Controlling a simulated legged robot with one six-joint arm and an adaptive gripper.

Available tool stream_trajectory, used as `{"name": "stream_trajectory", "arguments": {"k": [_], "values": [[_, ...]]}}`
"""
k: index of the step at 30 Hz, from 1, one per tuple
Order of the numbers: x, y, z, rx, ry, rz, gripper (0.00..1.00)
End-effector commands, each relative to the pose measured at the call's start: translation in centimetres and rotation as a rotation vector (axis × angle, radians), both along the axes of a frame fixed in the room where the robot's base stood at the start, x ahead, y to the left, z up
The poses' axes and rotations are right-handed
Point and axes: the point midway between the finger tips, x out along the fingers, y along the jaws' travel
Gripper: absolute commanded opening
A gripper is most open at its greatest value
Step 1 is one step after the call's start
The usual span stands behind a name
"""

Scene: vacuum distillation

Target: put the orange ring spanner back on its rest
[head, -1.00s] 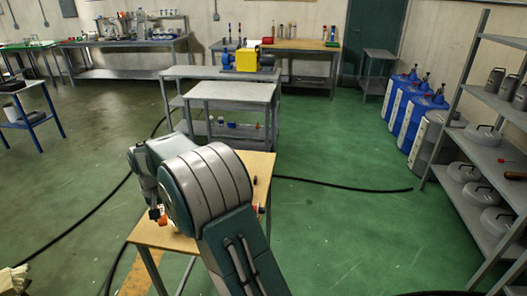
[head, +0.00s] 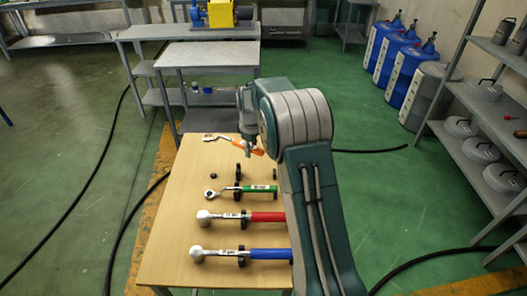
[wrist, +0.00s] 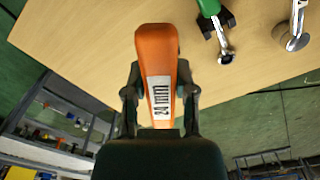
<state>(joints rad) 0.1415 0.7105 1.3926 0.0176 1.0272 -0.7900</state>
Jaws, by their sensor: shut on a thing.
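My gripper (wrist: 158,88) is shut on the orange ring spanner (wrist: 156,45), one finger on each side of its handle, which bears a "24 mm" label. In the head view the orange spanner (head: 248,146) is held over the far part of the wooden table, its metal ring end pointing left. Its height above the table is hard to judge. A black rest (head: 240,171) stands empty between it and the green-handled spanner (head: 260,188). Small black pieces lie left (head: 213,176) and right of that rest.
A red-handled tool (head: 265,217) and a blue-handled tool (head: 268,254) lie on black rests nearer me on the wooden table (head: 180,215). A grey table (head: 207,56) stands beyond. Blue containers (head: 405,75) and a shelf are at the right.

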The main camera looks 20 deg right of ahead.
Motion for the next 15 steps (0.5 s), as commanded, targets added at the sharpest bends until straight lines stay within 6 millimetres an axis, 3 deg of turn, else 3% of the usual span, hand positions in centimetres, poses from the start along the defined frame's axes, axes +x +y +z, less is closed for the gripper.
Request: {"name": "stream_trajectory", "arguments": {"k": [9,15], "values": [[0.7,-3.8,-2.8,0.001,-0.006,0.451,0.00],[0.8,-4.5,-3.3,0.001,-0.010,0.539,0.00]]}}
